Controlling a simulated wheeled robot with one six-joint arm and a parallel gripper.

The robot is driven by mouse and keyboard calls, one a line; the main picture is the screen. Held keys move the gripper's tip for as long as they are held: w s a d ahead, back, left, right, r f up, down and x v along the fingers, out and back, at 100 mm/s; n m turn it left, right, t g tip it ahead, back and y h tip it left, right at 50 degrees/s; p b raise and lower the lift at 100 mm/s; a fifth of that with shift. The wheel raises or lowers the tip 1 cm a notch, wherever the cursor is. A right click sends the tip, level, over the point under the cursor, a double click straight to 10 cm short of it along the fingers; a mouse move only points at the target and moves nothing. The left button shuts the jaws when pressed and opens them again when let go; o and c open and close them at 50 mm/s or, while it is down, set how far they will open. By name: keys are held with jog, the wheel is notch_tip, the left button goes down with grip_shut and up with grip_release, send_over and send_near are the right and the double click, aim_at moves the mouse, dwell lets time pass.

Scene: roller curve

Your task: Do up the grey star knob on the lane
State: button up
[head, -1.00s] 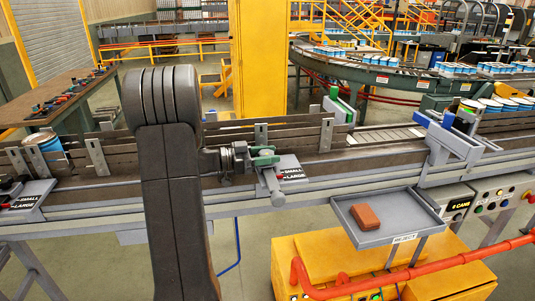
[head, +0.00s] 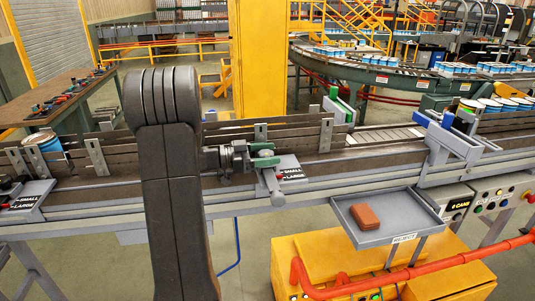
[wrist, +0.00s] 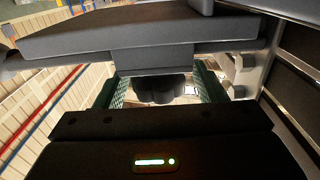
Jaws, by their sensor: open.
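The star knob shows in the wrist view as a dark grey lobed shape (wrist: 160,88) between the green finger pads. In the head view my gripper (head: 266,156) is over the lane beside the small/large plate (head: 289,168), with its green fingers one above the other around a small dark knob. In the wrist view the two pads stand apart on either side of the knob, with a gap showing. The gripper is open. The lower part of the knob is hidden by my gripper body.
The grey lane rail (head: 330,185) runs across the picture, with dark guide boards behind it. A reject tray (head: 372,238) with a reddish block stands to the right in front. A similar small/large plate (head: 27,203) and a blue can (head: 55,157) are at the left.

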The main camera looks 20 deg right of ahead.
jog(key=b+v, duration=0.3)
jog(key=v, duration=1)
jog(key=shift+a+b, duration=0.35)
jog(key=shift+w+d, duration=0.1)
jog(key=p+x, duration=0.4)
jog(key=x, duration=0.9)
jog(key=shift+d, duration=0.35)
jog(key=shift+f, duration=0.1)
jog(key=shift+a, duration=0.1)
